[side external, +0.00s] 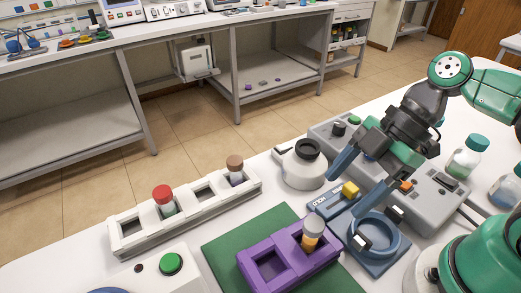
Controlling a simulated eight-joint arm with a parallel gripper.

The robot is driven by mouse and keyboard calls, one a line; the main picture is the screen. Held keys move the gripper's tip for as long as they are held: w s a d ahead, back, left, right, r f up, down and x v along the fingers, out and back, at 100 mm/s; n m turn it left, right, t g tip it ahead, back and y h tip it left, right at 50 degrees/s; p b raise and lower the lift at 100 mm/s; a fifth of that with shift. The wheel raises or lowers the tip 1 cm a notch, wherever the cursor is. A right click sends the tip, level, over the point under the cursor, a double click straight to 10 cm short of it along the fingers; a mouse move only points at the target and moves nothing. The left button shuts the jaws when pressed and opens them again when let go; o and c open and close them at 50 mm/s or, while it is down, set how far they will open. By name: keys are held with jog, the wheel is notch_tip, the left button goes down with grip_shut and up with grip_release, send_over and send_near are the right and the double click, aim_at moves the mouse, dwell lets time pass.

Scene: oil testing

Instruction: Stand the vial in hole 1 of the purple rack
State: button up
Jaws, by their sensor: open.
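The purple rack (261,281) stands on a green mat in the side external view, with two square openings showing. The left opening looks empty. I see no hole numbers on the rack. My gripper (343,197), with two blue fingers, is open and empty, up and to the right of the purple rack. It is apart from the vial.
A white rack (130,240) behind holds a red-capped vial (164,200) and a brown-capped vial (235,170). A white device with a black ring (302,164), a blue holder marked HOLD (322,203) and a blue ring fixture (377,262) stand near the gripper. Capped bottles (467,157) are at right.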

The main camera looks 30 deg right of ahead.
jog(key=w+d+r+m+t+h, duration=0.1)
jog(key=w+d+m+t+h, duration=0.4)
jog(key=m, duration=1)
jog(key=w+d+h, duration=0.1)
jog(key=w+d, duration=0.1)
jog(key=d, duration=0.1)
jog(key=shift+w+d+t, duration=0.15)
jog(key=shift+w+t, duration=0.25)
